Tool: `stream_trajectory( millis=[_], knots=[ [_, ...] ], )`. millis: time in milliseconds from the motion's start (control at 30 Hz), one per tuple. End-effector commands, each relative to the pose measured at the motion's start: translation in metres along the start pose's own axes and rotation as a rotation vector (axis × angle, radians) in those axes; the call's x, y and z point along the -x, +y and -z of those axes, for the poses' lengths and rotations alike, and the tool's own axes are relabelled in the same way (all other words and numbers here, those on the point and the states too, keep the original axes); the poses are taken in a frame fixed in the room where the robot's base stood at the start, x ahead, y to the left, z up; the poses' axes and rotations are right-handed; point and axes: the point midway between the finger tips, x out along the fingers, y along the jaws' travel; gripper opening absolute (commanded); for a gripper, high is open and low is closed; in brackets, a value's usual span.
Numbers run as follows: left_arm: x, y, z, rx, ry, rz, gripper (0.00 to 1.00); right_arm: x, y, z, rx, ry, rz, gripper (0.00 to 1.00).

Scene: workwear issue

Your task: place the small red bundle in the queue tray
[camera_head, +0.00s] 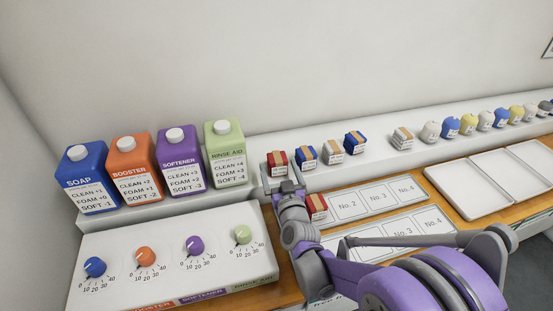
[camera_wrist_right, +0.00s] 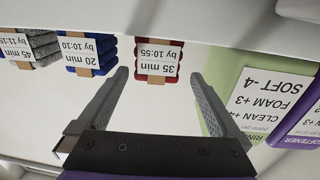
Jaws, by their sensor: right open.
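A small red bundle (camera_head: 277,163) with a tan band and a white label stands on the white shelf; in the right wrist view this red bundle (camera_wrist_right: 158,62) reads "35 min by 10:55". Another red bundle (camera_head: 317,206) lies at the left end of the upper numbered board, partly hidden by my arm. My right gripper (camera_head: 288,184) is open and empty just in front of the shelf bundle; in the right wrist view its fingers (camera_wrist_right: 160,82) point at it, apart from it. Which piece is the queue tray, the numbered board (camera_head: 378,200) or the white tray (camera_head: 475,200), I cannot tell. My left gripper is not in view.
Blue bundles (camera_head: 306,154) and a grey one stand right of it on the shelf. Four-colour bottles, the green one (camera_head: 226,152) nearest, stand to the left. A dial panel (camera_head: 170,258) lies below them. The upper board's numbered slots 2 to 4 look empty.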

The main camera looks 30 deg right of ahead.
Motion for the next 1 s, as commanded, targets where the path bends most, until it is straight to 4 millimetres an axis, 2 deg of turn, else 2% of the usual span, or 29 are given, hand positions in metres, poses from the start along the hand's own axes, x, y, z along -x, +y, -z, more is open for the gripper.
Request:
stream_trajectory(
  millis=[100, 200, 267, 433, 567, 800, 1000],
  knots=[
    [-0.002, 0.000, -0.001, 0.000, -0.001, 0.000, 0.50, 0.020, -0.001, 0.000, -0.001, 0.000, 0.001, 1.00],
    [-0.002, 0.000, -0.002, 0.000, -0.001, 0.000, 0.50, 0.030, -0.001, 0.001, 0.000, 0.000, 0.001, 1.00],
    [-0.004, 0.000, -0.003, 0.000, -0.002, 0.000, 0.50, 0.034, 0.000, 0.000, 0.000, 0.000, 0.001, 1.00],
    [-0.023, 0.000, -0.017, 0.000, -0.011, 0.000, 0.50, 0.036, 0.004, -0.010, 0.001, -0.002, -0.001, 1.00],
    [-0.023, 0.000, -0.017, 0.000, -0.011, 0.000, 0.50, 0.024, 0.005, -0.006, 0.000, 0.000, 0.000, 1.00],
    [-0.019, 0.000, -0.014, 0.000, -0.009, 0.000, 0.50, -0.013, 0.004, -0.004, 0.000, 0.001, 0.000, 1.00],
    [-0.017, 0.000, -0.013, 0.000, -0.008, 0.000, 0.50, -0.028, 0.005, -0.003, 0.000, 0.001, 0.000, 1.00]
  ],
)
